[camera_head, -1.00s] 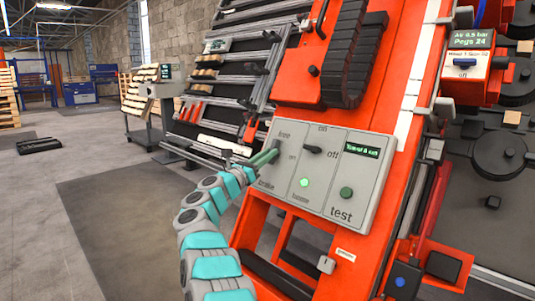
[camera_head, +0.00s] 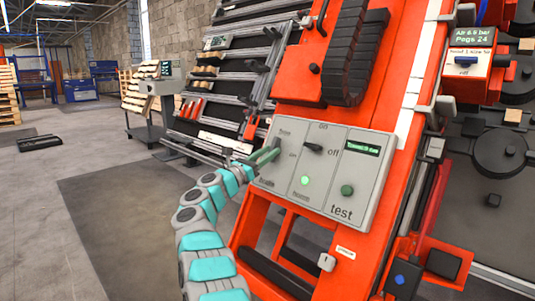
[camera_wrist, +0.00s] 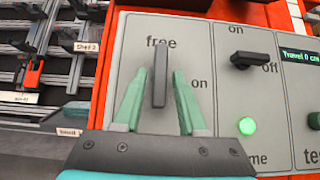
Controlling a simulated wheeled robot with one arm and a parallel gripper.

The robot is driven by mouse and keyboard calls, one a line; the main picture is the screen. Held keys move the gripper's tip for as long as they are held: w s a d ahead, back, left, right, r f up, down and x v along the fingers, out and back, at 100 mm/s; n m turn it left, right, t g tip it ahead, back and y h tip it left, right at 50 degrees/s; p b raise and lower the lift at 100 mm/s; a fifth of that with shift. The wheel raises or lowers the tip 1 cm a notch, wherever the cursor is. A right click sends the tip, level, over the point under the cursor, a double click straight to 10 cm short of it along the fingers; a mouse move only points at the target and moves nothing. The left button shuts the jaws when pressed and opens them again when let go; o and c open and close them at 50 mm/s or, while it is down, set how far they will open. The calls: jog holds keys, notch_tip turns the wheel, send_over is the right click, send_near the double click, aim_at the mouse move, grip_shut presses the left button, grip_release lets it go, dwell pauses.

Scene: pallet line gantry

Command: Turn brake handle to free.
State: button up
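The dark brake handle (camera_wrist: 160,75) stands upright on the grey control panel (camera_head: 358,197). Its upper end lies just under the word "free" in the wrist view. My gripper (camera_wrist: 161,72) has its two green fingers on either side of the handle, with a visible gap on both sides. It is open. My gripper's body hides the panel's lower label in the wrist view.
A second black switch (camera_wrist: 250,62), marked on and off, sits to the right. Below it a green lamp (camera_wrist: 248,126) is lit. A green test button (camera_head: 347,190) and a small display (camera_head: 363,147) are at the panel's right. An orange frame (camera_head: 390,150) surrounds the panel.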

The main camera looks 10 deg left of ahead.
jog(key=shift+o, duration=0.7)
jog(key=b+v, duration=0.1)
jog(key=v, duration=0.7)
jog(key=shift+w, duration=0.1)
